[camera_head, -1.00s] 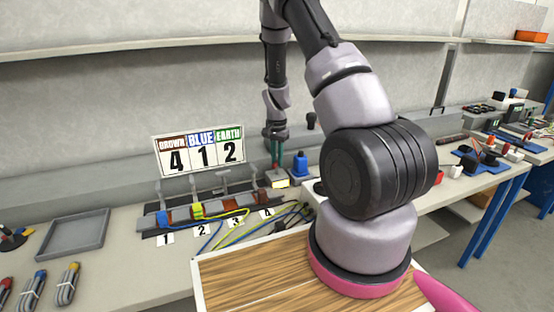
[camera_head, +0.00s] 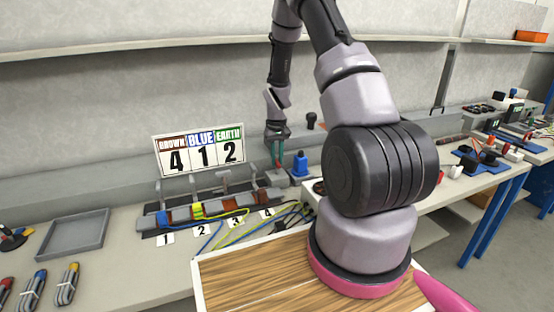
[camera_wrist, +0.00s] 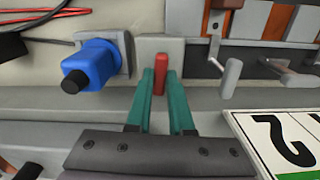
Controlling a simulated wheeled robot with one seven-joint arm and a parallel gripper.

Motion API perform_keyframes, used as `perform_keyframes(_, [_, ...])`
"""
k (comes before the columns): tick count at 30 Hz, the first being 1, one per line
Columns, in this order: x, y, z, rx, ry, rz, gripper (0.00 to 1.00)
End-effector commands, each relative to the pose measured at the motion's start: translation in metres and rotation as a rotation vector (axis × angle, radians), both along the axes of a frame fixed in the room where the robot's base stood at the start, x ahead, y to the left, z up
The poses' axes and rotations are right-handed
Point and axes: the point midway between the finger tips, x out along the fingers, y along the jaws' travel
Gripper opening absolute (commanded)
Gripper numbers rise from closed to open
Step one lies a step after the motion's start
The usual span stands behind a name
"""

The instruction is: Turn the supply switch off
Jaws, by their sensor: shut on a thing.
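The supply switch is a small light grey box with an upright red lever (camera_wrist: 160,72) at the top centre of the wrist view. In the head view the grey switch box (camera_head: 276,179) sits at the right end of the terminal row. My gripper (camera_wrist: 166,85) has its two green fingers on either side of the red lever and is shut on it. In the head view my gripper (camera_head: 277,162) reaches down to the box, and its fingers partly hide the lever.
A blue connector (camera_head: 300,162) stands right beside the box. To the left are terminals with lever clamps (camera_head: 197,211), coloured wires and number cards. A sign (camera_head: 200,150) reads brown 4, blue 1, earth 2. A grey tray (camera_head: 72,235) lies at far left.

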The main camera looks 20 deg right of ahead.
Motion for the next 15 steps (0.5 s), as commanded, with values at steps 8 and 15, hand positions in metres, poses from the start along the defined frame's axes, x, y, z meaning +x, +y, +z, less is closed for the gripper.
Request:
perform_keyframes(8, [0.0007,-0.0002,0.0005,0.000,-0.002,0.086,0.00])
perform_keyframes(15, [0.0007,-0.0002,0.0005,0.000,-0.002,0.104,0.00])
